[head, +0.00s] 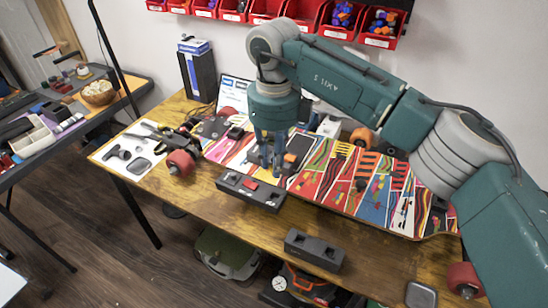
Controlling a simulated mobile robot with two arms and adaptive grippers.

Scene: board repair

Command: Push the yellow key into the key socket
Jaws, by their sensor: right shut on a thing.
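My right gripper (267,158) comes down over the colourful skateboard deck, behind the black bar on the table. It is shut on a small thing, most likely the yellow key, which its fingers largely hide. A dark block with an orange face (290,158) shows just right of the fingertips; I cannot tell whether it touches them. The black bar (235,184) has a red piece on its top and lies at the deck's near edge. A second black block (314,250) lies nearer the front edge. I cannot tell for sure which one is the key socket. My left gripper is not in view.
The patterned deck (375,205) fills much of the wooden table (215,205), with wheels at its ends. Tools lie on a white mat (115,150) at left. Red bins (265,10) hang on the back wall. The tabletop between the two black blocks is mostly clear.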

